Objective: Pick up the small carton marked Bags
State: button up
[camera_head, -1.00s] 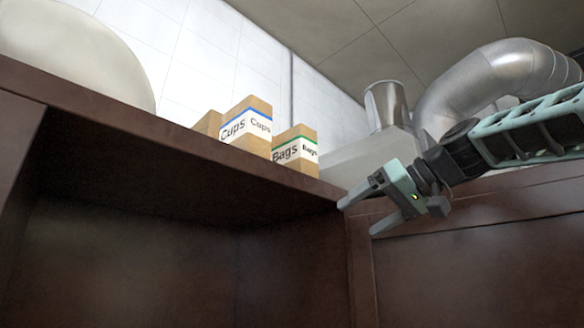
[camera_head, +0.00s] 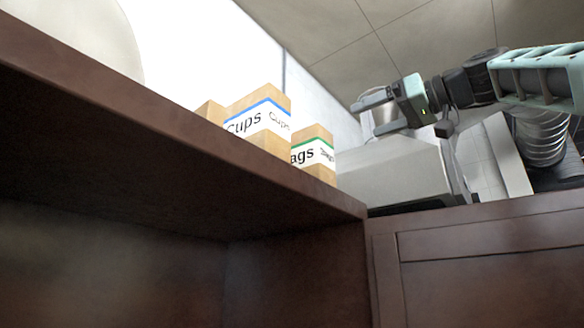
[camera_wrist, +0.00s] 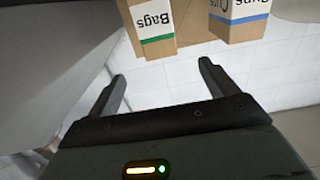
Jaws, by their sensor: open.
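The small Bags carton (camera_head: 315,153) is brown cardboard with a white label and a green stripe. It stands on top of the dark wooden cabinet, and the shelf edge hides its lower part in the head view. In the wrist view the Bags carton (camera_wrist: 153,28) appears upside down at the top, beyond the fingertips and slightly left of the right finger. My gripper (camera_head: 368,115) is open and empty, up and to the right of the carton in the head view. Its two spread fingers (camera_wrist: 162,70) show in the wrist view, apart from the carton.
The Cups carton (camera_head: 258,120), with a blue stripe, stands left of the Bags carton, with another brown box (camera_head: 210,111) beside it. A large pale rounded object (camera_head: 75,35) is at far left. A grey metal hood (camera_head: 400,170) is to the right. The dark cabinet edge (camera_head: 180,135) runs below.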

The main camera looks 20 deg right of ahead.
aim_at(326, 136)
jog(key=p+x, duration=0.5)
jog(key=x, duration=0.6)
jog(key=shift+w+a+r, duration=0.15)
jog(key=shift+w, duration=0.05)
jog(key=p+x, duration=0.4)
jog(key=shift+w+a, duration=0.2)
jog(key=shift+w, duration=0.2)
jog(key=shift+w+a+f+p, duration=0.25)
jog(key=shift+w+f+p, duration=0.05)
jog(key=shift+w+p, duration=0.05)
jog(key=c, duration=1.2)
